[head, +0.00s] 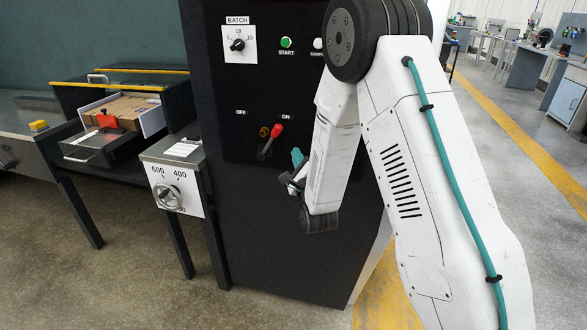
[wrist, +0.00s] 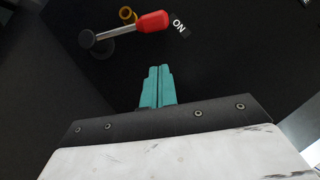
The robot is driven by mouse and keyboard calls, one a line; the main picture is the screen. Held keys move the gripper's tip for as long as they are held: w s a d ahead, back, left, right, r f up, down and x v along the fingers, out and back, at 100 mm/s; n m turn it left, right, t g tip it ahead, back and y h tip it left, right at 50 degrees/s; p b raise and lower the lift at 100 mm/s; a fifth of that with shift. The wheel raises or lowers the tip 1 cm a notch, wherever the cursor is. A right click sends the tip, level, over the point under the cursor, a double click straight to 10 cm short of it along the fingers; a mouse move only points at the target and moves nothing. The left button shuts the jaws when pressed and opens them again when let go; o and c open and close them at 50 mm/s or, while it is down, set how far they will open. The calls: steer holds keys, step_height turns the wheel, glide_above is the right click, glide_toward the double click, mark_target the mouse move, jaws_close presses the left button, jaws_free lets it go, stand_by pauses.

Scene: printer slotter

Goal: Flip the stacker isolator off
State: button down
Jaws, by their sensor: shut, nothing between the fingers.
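The stacker isolator is a lever with a red grip (head: 276,132) on the dark cabinet front, between the OFF label (head: 241,112) and the ON label (head: 286,117). The lever tilts up and right, toward ON. In the wrist view its red grip (wrist: 152,21) points at the ON label, with its dark pivot at the left. My gripper (head: 296,156) is to the right of and a little below the lever, apart from it. Its teal fingers (wrist: 158,72) are shut together and empty in the wrist view, below the red grip.
Above the lever are a BATCH dial (head: 238,45) and a green START button (head: 287,43). My arm covers the cabinet's right side.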

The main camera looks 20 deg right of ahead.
mark_target(271, 141)
steer(key=shift+w+a+r, duration=0.35)
steer(key=shift+w+r, duration=0.1)
steer(key=shift+w, duration=0.45)
steer(key=shift+w+a+r, duration=0.3)
steer(key=shift+w+r, duration=0.2)
steer(key=shift+w, duration=0.4)
steer(key=shift+w+a+r, duration=0.35)
steer(key=shift+w+r, duration=0.1)
steer(key=shift+w, duration=0.45)
